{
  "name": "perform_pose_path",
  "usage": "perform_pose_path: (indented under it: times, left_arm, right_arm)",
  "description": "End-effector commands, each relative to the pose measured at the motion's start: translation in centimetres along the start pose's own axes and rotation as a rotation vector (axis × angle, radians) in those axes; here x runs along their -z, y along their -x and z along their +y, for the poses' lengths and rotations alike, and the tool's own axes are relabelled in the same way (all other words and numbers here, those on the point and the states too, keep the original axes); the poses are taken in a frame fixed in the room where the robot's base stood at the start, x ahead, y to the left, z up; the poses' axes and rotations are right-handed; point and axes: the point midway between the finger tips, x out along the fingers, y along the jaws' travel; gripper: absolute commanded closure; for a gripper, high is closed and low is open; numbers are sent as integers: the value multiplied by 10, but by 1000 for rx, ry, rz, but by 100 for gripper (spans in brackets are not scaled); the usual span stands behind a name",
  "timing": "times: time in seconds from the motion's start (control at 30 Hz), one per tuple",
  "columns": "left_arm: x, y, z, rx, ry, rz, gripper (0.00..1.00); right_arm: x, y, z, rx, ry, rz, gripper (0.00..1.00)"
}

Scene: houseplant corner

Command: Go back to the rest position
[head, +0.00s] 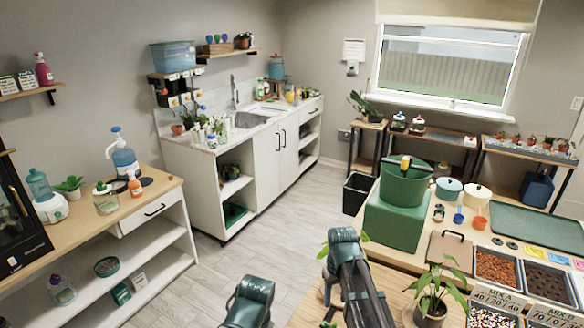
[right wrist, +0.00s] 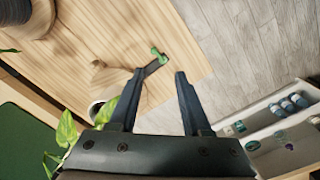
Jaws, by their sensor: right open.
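My right gripper (right wrist: 158,78) is open in the right wrist view, with its two dark fingers apart and nothing between them. It is over a wooden tabletop (right wrist: 140,25), close to the table's edge. A small green-and-dark tool (right wrist: 157,55) lies just beyond the fingertips, apart from them as far as I can tell. In the head view my right arm reaches down past the bottom edge, so its fingertips are hidden there. A link of my left arm shows at the bottom, but the left gripper is outside the picture.
A potted plant (head: 432,300) stands on the wooden table by my right arm. A bin (head: 356,194) and trays of soil (head: 497,267) are nearby. The floor (head: 290,205) at centre is clear.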

Motion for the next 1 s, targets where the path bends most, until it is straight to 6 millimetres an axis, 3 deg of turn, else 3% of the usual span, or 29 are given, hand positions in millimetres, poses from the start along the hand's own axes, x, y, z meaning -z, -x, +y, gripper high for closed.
perform_pose_path:
  times: [0.1, 0.2, 0.4, 0.53, 1.0]
  left_arm:
    - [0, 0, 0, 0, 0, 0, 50]
    - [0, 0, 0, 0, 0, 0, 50]
    - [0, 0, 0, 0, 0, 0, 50]
    - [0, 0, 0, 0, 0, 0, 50]
    - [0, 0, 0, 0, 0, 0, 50]
  right_arm:
    - [-38, 0, -52, -22, 44, -17, 52]
    - [-68, 1, -90, -44, 72, -30, 52]
    - [-112, 1, -133, -82, 109, -43, 52]
    - [-121, 2, -141, -92, 115, -46, 52]
    - [-120, 2, -141, -92, 115, -46, 52]
